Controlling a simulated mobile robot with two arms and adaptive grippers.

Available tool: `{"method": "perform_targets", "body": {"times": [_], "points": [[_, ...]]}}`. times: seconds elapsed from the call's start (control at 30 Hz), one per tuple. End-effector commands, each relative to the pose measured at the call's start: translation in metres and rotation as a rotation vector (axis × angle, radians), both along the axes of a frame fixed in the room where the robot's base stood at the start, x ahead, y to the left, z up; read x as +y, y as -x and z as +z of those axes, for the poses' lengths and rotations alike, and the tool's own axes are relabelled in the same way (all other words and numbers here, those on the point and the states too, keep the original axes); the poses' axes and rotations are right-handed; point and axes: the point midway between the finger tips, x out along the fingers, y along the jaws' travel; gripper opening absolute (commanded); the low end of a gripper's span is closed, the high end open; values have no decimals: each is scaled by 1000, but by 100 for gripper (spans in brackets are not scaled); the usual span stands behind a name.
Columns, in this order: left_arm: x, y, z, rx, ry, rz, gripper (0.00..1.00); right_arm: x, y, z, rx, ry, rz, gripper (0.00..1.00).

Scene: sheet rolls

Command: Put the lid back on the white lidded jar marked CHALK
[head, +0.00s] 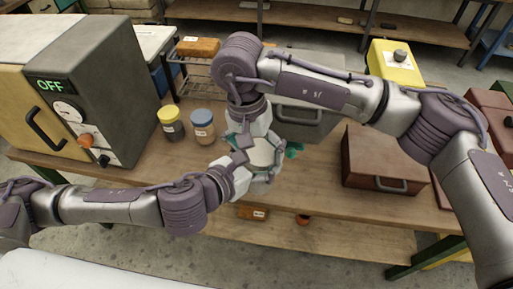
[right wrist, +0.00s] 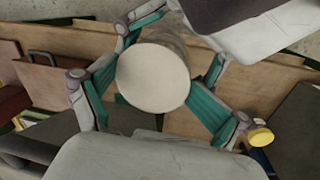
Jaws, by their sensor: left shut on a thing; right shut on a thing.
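The white jar (head: 262,175) is on the wooden workbench, largely hidden by my grippers; no CHALK marking is readable. My left gripper (head: 260,172) is shut on the jar's body from the near left. In the right wrist view the jar's side (right wrist: 178,45) shows behind a round off-white lid (right wrist: 152,77). My right gripper (right wrist: 155,95) is shut on this lid, with teal fingers on either side of it. The lid is over the jar's top; I cannot tell whether it touches the rim.
A grey oven (head: 105,90) is at far left. A brown box (head: 385,160) is at right. A grey box (head: 305,118) stands behind.

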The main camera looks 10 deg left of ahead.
Motion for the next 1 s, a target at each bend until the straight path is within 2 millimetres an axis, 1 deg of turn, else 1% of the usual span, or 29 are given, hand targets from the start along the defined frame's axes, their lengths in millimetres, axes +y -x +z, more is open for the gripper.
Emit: {"method": "perform_targets", "body": {"times": [0.03,0.73,1.0], "points": [[0,-5,9,-26,5,4,15,0,4,-5,13,11,5,54],[-2,-3,11,-29,9,-6,15,1,0,-16,12,47,-6,55],[-4,-2,11,-30,10,-9,15,1,-1,-17,7,48,-10,55]]}}
